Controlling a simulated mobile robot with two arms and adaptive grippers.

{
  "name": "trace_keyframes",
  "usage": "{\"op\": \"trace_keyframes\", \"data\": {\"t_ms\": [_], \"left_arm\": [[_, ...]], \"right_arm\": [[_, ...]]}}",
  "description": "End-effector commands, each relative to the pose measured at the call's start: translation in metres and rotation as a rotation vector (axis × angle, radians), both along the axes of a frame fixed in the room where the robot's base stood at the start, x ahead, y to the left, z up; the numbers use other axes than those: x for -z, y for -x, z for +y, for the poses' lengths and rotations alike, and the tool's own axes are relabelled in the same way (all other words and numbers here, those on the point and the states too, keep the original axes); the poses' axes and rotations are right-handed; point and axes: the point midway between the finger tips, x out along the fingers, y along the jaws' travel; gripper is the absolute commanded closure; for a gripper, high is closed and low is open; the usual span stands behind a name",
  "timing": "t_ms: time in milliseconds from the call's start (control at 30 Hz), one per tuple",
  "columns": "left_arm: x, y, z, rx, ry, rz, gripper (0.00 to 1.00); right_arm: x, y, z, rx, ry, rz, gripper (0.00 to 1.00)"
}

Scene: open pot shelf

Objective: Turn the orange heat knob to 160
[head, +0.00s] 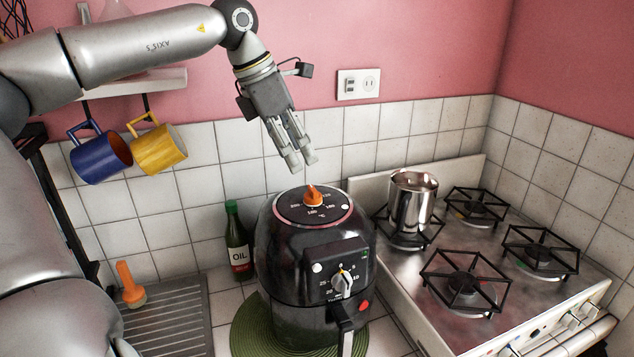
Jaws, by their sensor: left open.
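The orange heat knob (313,196) sits on the top of a black air fryer (283,247), in the middle of a round dial with temperature numbers. The numbers are small, and I cannot tell for sure which one the knob points at. My left gripper (301,162) is open and empty above the knob, pointing down, with its fingertips a little above and to the left of it. It does not touch the knob. My right gripper is not in view.
A grey timer knob (342,281) and a handle (345,322) are on the fryer's front. A green oil bottle (238,240) stands close at left. A stove (430,300) with a steel pot (411,205) is at right. Blue (98,157) and yellow (158,150) mugs hang at left.

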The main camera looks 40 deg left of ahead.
Motion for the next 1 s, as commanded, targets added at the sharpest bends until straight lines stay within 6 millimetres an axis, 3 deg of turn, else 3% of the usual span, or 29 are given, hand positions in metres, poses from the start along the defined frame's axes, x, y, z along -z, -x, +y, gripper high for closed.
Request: {"op": "trace_keyframes", "data": {"t_ms": [433,867,1000], "left_arm": [[0.071,-0.026,-0.014,0.001,0.004,0.003,0.46],[0.084,-0.031,-0.016,0.0,0.004,-0.001,0.46],[0.083,-0.031,-0.016,0.001,0.005,-0.002,0.61]], "right_arm": [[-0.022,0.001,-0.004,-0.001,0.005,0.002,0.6],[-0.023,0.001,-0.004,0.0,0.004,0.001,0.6],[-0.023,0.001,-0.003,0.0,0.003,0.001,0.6]]}}
